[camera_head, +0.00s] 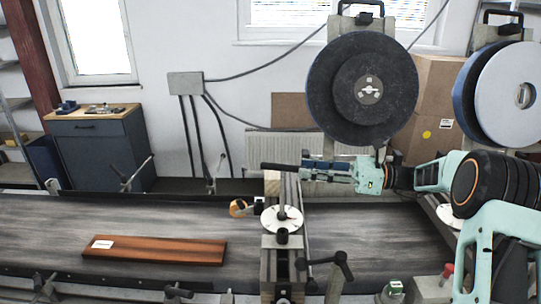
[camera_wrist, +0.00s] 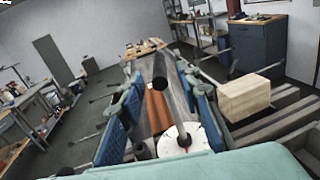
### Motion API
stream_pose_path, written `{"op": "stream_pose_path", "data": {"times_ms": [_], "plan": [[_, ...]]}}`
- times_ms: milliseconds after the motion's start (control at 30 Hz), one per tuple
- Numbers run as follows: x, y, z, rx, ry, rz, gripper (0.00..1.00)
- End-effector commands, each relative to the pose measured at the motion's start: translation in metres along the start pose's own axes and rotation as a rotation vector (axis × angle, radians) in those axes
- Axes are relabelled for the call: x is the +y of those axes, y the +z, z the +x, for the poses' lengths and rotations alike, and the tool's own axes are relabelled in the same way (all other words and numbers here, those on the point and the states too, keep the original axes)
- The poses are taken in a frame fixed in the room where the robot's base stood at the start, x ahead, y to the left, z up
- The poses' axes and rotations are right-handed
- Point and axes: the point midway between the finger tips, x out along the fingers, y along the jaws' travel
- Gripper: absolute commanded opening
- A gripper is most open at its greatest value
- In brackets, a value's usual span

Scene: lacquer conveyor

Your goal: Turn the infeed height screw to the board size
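The infeed height screw stands on the clamp post over the conveyor, with a white round dial (camera_head: 282,219) at its foot. A black bar-like handle (camera_head: 281,167) sits level above it. In the wrist view the dial (camera_wrist: 183,141) lies low between the fingers, and a round black end (camera_wrist: 160,85) shows between them. My gripper (camera_head: 312,166) comes in from the right, level with the handle; its blue fingers (camera_wrist: 160,117) are spread apart. I cannot tell whether they touch the handle. The board (camera_head: 155,249), reddish-brown with a white label, lies flat on the belt at left.
The dark conveyor belt (camera_head: 60,222) runs across the view. A pale wooden block (camera_wrist: 243,97) stands beside the fingers. A large black reel (camera_head: 330,90) hangs above my gripper. A black lever (camera_head: 341,262) sticks out at the front. A blue cabinet (camera_head: 90,150) stands at the back left.

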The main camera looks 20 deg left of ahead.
Motion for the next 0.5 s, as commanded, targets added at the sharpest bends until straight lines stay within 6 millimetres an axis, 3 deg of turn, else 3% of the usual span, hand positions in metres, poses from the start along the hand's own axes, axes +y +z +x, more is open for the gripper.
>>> {"op": "stream_pose_path", "data": {"times_ms": [167,500], "plan": [[0.001,-0.005,0.004,0.003,0.011,0.019,0.32],[0.002,-0.005,0.065,0.005,0.012,0.018,0.32]]}}
